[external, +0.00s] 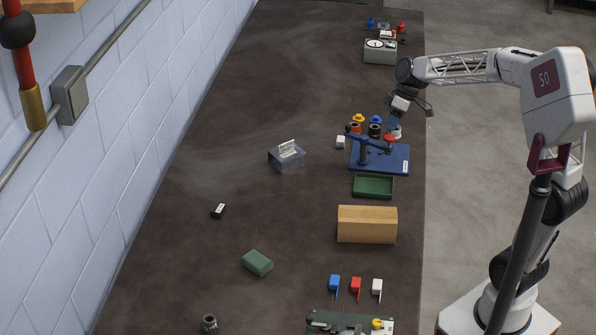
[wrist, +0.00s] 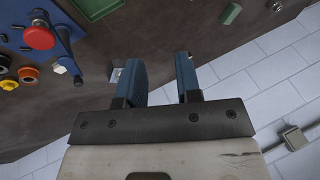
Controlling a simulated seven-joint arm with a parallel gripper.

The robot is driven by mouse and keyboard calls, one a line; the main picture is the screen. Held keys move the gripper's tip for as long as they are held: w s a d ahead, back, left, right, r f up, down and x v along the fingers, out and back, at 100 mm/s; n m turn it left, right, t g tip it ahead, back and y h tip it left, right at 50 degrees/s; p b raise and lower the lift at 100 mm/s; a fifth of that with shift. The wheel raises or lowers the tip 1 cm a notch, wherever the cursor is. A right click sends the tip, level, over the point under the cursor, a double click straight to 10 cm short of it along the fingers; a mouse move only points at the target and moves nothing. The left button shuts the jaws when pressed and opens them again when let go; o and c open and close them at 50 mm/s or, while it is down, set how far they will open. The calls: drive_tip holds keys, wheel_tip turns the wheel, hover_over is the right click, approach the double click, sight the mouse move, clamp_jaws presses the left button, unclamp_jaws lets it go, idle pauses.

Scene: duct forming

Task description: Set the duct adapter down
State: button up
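I cannot tell for sure which object is the duct adapter. My gripper (external: 393,124) is above the right edge of the table, at the far end of the blue-based press (external: 398,158) with a red knob. In the wrist view my gripper (wrist: 162,80) shows two blue fingers spread apart with nothing between them. The press's red knob (wrist: 40,36) is at the upper left there. A small white block (external: 340,142) stands left of the press; it also shows in the wrist view (wrist: 117,76), beside the left finger.
A grey box (external: 288,160) stands left of the press. A green tray (external: 373,186) and a wooden block (external: 367,224) are nearer the camera. The table's left side is mostly clear.

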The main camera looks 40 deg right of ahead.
drive_tip(key=s+d+f+m+t+h, duration=0.1)
drive_tip(key=s+d+m+h, duration=0.1)
drive_tip(key=s, duration=1.2)
drive_tip(key=s+d+f+m+t+h, duration=0.1)
drive_tip(key=s+d+m+h, duration=0.2)
drive_tip(key=s, duration=1.1)
drive_tip(key=d+m, duration=0.1)
drive_tip(key=m, duration=0.2)
drive_tip(key=shift+s+d+f+t+h, duration=0.2)
drive_tip(key=shift+d+t+h, duration=0.05)
drive_tip(key=shift+t+h, duration=0.05)
